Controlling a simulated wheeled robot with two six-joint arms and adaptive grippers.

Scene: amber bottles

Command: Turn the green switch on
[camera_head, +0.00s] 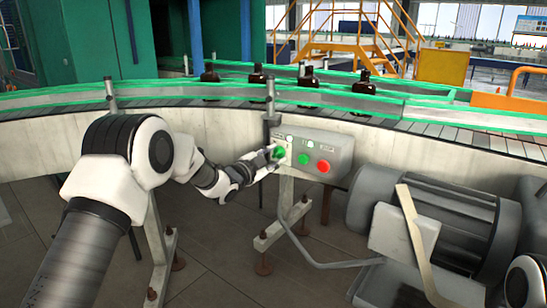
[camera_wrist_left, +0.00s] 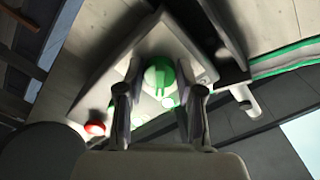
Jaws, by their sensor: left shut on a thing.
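The green switch (camera_head: 279,153) is a round knob at the left end of a grey control box (camera_head: 338,150) beside the conveyor. My left gripper (camera_head: 273,154) reaches it from the left and is shut on it. In the left wrist view the green switch (camera_wrist_left: 160,74) sits between the two fingers of my left gripper (camera_wrist_left: 160,92), and its lower part shows between them. Whether the switch is turned on cannot be told. My right gripper is not in view; only a piece of my right arm shows at the lower right corner.
A green button (camera_head: 303,159) and a red button (camera_head: 323,166) sit right of the switch. Several amber bottles (camera_head: 258,76) stand on the conveyor (camera_head: 190,103) behind. A grey motor (camera_head: 460,220) fills the lower right. Open floor lies below the box.

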